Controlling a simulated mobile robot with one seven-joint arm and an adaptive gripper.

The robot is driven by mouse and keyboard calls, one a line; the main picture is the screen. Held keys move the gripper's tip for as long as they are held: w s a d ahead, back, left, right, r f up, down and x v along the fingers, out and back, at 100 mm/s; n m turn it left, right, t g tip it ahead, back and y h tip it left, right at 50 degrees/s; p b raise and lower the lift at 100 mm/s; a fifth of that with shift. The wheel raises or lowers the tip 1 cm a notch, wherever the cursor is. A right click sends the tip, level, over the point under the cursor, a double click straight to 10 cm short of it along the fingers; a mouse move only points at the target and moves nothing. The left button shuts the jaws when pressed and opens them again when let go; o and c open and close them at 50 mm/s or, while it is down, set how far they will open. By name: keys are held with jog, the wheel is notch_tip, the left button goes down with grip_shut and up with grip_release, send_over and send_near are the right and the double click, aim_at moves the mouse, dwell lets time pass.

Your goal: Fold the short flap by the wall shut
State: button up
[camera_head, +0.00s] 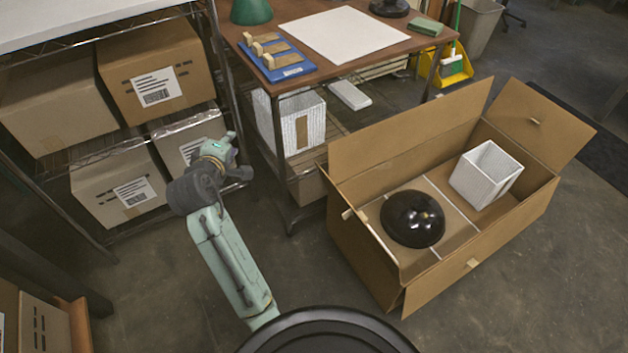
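A large open cardboard box (480,262) stands on the floor at the right. Its far right short flap (540,122) is open and leans outward, with a small tan tab on it. The long back flap (412,128) stands up. The near left end also has a small tab; how its flap lies is hard to tell. Inside are a black dome (413,219) and a white square shade (486,174), with a divider between them. My gripper (242,173) is left of the box, well apart from it, near the shelf; its fingers are too small to read.
A wooden table (395,52) behind the box carries a white sheet, a blue tray and a green shade. A wire shelf (112,232) with several cartons stands at the left. The floor between my arm and the box is clear.

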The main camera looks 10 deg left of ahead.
jog(key=s+d+f+n+g+h+p, duration=0.1)
jog(key=s+d+f+h, duration=0.1)
jog(key=d+f, duration=0.1)
jog(key=s+d+f+n+g+h, duration=0.1)
jog(key=s+d+f+n+h, duration=0.1)
jog(key=f, duration=0.3)
jog(key=s+d+f+n+g+h+p, duration=0.1)
jog(key=s+d+f+n+g+h, duration=0.1)
jog(key=s+d+f, duration=0.1)
jog(key=shift+s+d+f+p, duration=0.3)
jog(key=shift+s+f, duration=0.15)
jog(key=shift+s, duration=0.05)
jog(key=shift+c, duration=1.3)
jog(key=s+d+f+n+h, duration=0.1)
jog(key=s+d, duration=0.1)
jog(key=s+d+f+n+g+h+p, duration=0.1)
jog(key=s+d+n+h, duration=0.1)
jog(key=d, duration=0.1)
jog(key=s+d+f+n+g+h, duration=0.1)
jog(key=s+d+h, duration=0.1)
jog(key=s, duration=0.1)
jog(key=shift+s+d+f+p, duration=0.1)
jog(key=shift+d+f+p, duration=0.2)
jog(key=shift+f, duration=0.05)
grip_shut()
jog(key=w+d+r+p+x, duration=0.1)
jog(key=r+x, duration=0.1)
jog(key=x, duration=1)
jog(key=shift+d+r, duration=0.25)
